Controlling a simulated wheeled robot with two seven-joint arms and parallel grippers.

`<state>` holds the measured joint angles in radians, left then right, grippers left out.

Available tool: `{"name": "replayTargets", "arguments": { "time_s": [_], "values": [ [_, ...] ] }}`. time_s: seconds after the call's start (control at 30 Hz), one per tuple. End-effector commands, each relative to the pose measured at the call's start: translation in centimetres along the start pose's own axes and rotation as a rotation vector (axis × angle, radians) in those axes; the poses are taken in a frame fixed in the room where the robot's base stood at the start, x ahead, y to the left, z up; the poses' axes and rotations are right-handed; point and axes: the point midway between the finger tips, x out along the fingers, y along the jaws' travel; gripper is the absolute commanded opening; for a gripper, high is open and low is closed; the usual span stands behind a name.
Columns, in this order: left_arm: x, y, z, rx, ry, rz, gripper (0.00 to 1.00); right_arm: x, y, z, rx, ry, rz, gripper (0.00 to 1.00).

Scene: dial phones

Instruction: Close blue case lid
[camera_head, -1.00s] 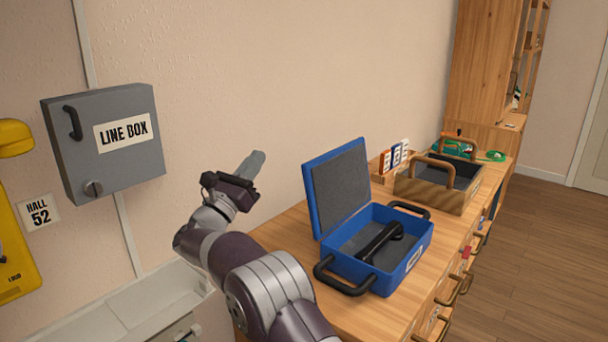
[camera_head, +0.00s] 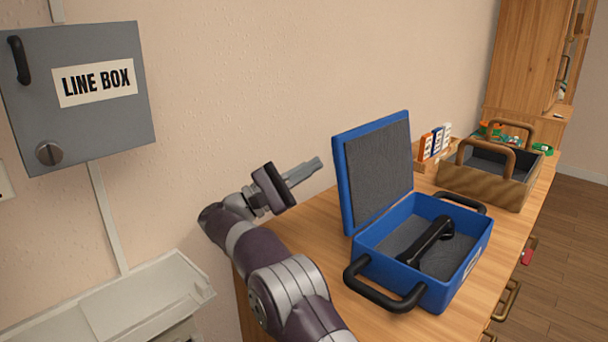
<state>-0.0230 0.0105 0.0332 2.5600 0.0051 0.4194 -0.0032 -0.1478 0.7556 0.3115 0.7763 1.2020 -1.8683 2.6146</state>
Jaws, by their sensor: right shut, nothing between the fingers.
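The blue case (camera_head: 453,288) stands open on the wooden bench. Its lid (camera_head: 378,172) is raised nearly upright at the back left, with dark grey foam facing inward. A black telephone handset (camera_head: 427,242) lies in the foam-lined base. Black handles show on the near left and far right sides. My right gripper (camera_head: 312,168) is shut and empty, with its fingers pointing right toward the lid. It appears a short way left of the lid, apart from it in the picture. My left gripper is out of view.
A wooden tote (camera_head: 482,190) with arched handles stands behind the case. A small wooden rack (camera_head: 437,158) holds several coloured boxes. A grey line box (camera_head: 80,95) hangs on the wall at left. A pale ledge (camera_head: 130,300) is below it. Bench top left of the case is bare.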

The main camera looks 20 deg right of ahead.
Motion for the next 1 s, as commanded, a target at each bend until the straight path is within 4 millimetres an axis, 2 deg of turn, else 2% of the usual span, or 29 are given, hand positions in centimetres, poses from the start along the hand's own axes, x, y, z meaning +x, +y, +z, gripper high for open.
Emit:
{"name": "replayTargets", "arguments": {
  "time_s": [0.2, 0.33, 0.8, 0.93, 1.0],
  "values": [
    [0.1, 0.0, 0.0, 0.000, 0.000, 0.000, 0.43, 4.0, -0.1, 0.0, -0.002, -0.001, -0.001, 0.00],
    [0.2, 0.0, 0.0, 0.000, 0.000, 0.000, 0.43, 5.4, -0.1, -0.1, -0.003, 0.000, 0.000, 0.00],
    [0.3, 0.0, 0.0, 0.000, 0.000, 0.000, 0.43, 6.0, -0.1, 0.0, -0.002, 0.000, 0.001, 0.00],
    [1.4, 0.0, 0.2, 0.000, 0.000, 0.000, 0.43, 6.1, -0.6, 0.1, -0.001, 0.000, 0.001, 0.00],
    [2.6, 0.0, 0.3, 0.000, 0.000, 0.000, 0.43, 6.3, -1.0, 0.4, 0.000, 0.000, 0.001, 0.00]
  ]
}}
